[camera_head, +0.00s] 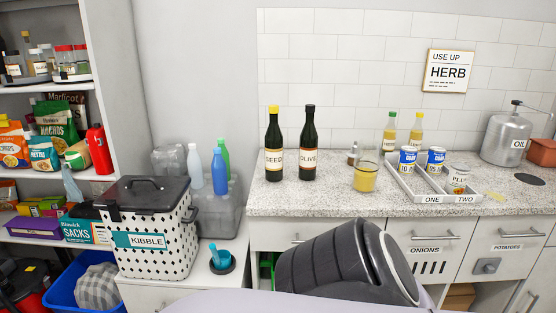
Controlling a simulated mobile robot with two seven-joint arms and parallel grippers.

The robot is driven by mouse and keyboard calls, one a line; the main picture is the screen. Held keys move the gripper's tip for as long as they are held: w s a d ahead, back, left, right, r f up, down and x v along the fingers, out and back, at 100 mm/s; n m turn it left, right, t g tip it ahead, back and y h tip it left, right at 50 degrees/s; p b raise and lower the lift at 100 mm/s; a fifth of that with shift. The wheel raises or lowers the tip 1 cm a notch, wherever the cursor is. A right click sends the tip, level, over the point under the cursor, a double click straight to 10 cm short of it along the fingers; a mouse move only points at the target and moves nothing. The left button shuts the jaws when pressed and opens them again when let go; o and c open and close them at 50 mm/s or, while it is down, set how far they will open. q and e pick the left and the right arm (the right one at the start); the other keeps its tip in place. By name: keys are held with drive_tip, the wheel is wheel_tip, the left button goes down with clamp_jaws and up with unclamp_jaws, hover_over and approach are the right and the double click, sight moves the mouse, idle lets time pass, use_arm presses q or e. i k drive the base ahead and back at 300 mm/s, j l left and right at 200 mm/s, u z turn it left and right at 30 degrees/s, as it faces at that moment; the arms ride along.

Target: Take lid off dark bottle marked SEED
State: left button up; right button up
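The dark bottle marked SEED (274,145) stands upright on the speckled counter in the head view, toward its left end. Its yellow lid (273,108) is on top of the neck. Its cream label faces me. A similar dark bottle marked OLIVE (309,145), with a dark top, stands upright close to its right, with a narrow gap between them. Neither of my grippers is in view, and nothing touches the SEED bottle.
The speckled counter (330,195) is bare in front of the bottles. To the right stand a yellow-filled glass (365,177), a divided tray (408,187) with cans, and a metal OIL can (506,138). A KIBBLE bin (147,228) and blue bottle (219,172) are left of the counter.

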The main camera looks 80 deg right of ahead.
sight(273, 109)
drive_tip(key=z, duration=2.65)
